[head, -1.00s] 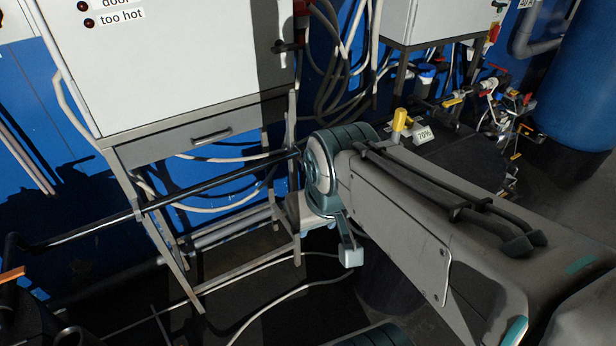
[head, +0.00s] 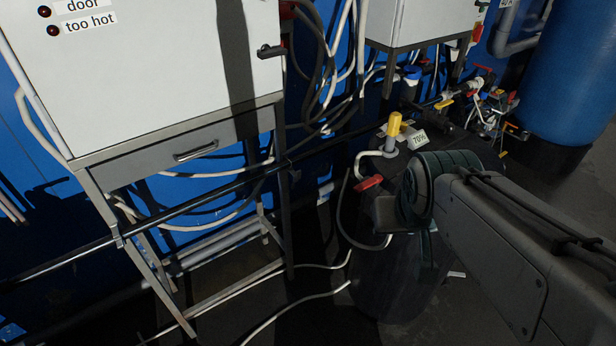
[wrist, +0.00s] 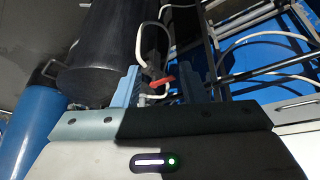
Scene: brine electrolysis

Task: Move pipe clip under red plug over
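A small red piece (head: 368,182), which could be a valve handle or the plug, sits beside a white hose near the dark tank in the head view. It also shows between my fingers in the wrist view (wrist: 161,82), with a dark fitting (wrist: 152,68) next to it. My gripper (wrist: 160,62) is open, its two blue-grey fingers wide apart, and nothing is clearly held. In the head view my arm hides most of the gripper. Another red part (head: 287,9) shows at the cabinet's upper right side. I cannot pick out the pipe clip with certainty.
A white cabinet (head: 150,80) on a metal frame stands at left. A dark tank (head: 395,285) with a yellow-topped fitting (head: 393,127) and a "70%" label (head: 418,139) is near my arm. A blue tank (head: 570,75) stands at right. Loose hoses (head: 300,300) cross the floor.

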